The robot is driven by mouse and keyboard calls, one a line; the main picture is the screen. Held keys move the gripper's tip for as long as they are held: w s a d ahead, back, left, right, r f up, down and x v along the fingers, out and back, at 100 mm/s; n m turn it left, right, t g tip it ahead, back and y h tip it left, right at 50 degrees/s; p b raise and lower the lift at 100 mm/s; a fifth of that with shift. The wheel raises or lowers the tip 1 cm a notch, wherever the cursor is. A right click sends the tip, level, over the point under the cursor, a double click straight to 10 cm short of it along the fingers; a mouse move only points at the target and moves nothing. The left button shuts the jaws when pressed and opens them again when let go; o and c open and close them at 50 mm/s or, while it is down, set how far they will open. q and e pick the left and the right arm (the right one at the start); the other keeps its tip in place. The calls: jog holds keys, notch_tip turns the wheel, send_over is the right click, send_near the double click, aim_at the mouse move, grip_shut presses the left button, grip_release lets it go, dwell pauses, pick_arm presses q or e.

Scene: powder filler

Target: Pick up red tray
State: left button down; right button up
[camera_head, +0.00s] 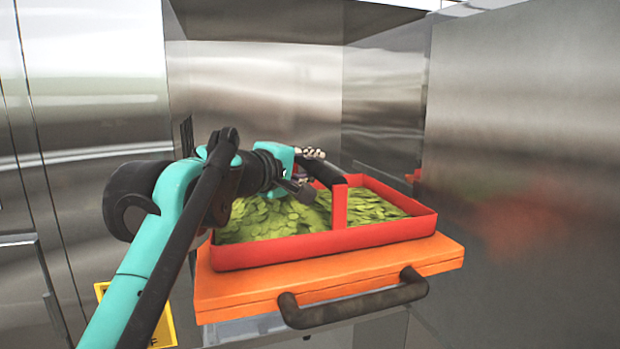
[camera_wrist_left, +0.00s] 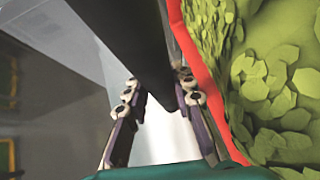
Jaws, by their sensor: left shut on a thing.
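The red tray (camera_head: 365,237) is a shallow box filled with green leaf-like chips (camera_head: 265,217). It appears to sit level on an orange board. A red post (camera_head: 339,205) rises at its near side and carries a black handle bar (camera_head: 322,172). My left gripper (camera_head: 309,170) reaches in over the tray from the left and is shut on the handle bar. In the left wrist view, the gripper's fingers (camera_wrist_left: 158,88) lie on either side of the dark bar (camera_wrist_left: 145,35), with the red wall (camera_wrist_left: 195,60) and green chips beside them. The far handle end is partly hidden by the gripper.
The orange board (camera_head: 330,278) has a dark pull handle (camera_head: 355,302) on its front. A metal wall (camera_head: 530,150) stands close on the right, and metal panels (camera_head: 255,90) stand behind. A yellow sign (camera_head: 163,330) shows at lower left.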

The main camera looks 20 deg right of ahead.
pick_arm(q)
jog(key=shift+w+r, duration=0.1)
jog(key=shift+r, duration=0.2)
notch_tip(320, 180, up, 8)
jog(key=shift+r+p, duration=0.2)
jog(key=shift+p, duration=0.95)
jog(key=shift+r, duration=0.35)
